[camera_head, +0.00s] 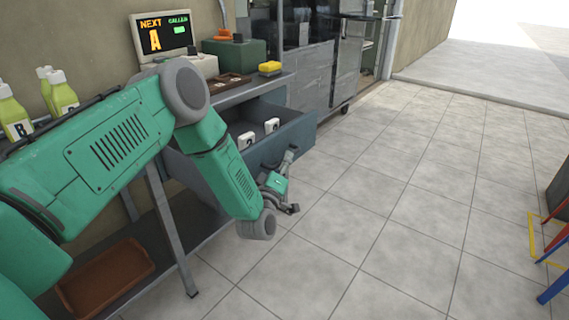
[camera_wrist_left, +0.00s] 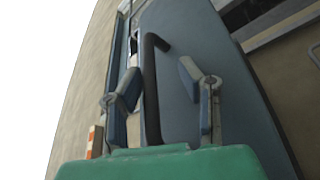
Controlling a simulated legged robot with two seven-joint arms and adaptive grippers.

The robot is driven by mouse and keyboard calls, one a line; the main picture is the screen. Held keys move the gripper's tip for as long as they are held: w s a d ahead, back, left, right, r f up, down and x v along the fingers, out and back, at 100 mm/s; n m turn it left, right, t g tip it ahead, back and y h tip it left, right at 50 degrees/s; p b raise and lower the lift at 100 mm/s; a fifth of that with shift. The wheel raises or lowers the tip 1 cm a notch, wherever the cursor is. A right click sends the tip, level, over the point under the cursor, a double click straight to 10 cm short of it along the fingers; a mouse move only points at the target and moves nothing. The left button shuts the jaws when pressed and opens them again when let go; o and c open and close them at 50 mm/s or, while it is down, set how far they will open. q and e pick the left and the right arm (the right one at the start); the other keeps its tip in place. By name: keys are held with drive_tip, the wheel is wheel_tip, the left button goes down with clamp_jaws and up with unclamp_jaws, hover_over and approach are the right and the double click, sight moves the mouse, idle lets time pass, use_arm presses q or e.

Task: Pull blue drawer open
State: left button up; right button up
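The blue drawer (camera_head: 292,138) stands pulled out of the counter in the head view, its inside showing. Its blue front (camera_wrist_left: 188,95) fills the middle of the left wrist view. A dark bar handle (camera_wrist_left: 151,85) stands out from that front. My left gripper (camera_head: 290,181) is at the drawer's front side, low and close to it. In the left wrist view the left gripper (camera_wrist_left: 158,72) has its two fingers apart, one on each side of the handle, with gaps showing. I cannot tell whether either finger touches it. My right gripper is not in view.
White labelled items (camera_head: 271,125) lie in the drawer. The counter holds a screen (camera_head: 163,35), a brown tray (camera_head: 220,84), a yellow sponge (camera_head: 270,67) and green bottles (camera_head: 62,95). A brown tray (camera_head: 110,278) lies on the low shelf.

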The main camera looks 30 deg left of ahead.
use_arm(q)
drive_tip(key=shift+d+r, duration=0.25)
drive_tip(key=shift+d, duration=0.1)
drive_tip(key=shift+a+f+v, duration=0.35)
drive_tip(key=shift+a+v, duration=0.05)
drive_tip(key=shift+v, duration=5.55)
drive_tip(key=s+d+f+m+g+h, duration=0.4)
drive_tip(key=d+f+m, duration=0.1)
drive_tip(key=d+f, duration=0.25)
drive_tip(key=s+d+f+m+g+h, duration=0.1)
drive_tip(key=s+d+f+m+g, duration=0.15)
drive_tip(key=s+f+g, duration=0.35)
drive_tip(key=s+d+f+m+g+h, duration=0.1)
drive_tip(key=s+f+m+g, duration=0.2)
drive_tip(key=s, duration=0.5)
drive_tip(key=s+a+m+g+y, duration=0.1)
drive_tip(key=s+m+g, duration=0.15)
drive_tip(key=s, duration=0.55)
drive_tip(key=s+a+m+g, duration=0.2)
drive_tip(key=s+g, duration=0.2)
drive_tip(key=s, duration=0.3)
wheel_tip(320, 180, up, 11)
drive_tip(key=p, duration=1.2)
drive_tip(key=shift+w+d, duration=0.25)
drive_tip(key=shift+d, duration=0.05)
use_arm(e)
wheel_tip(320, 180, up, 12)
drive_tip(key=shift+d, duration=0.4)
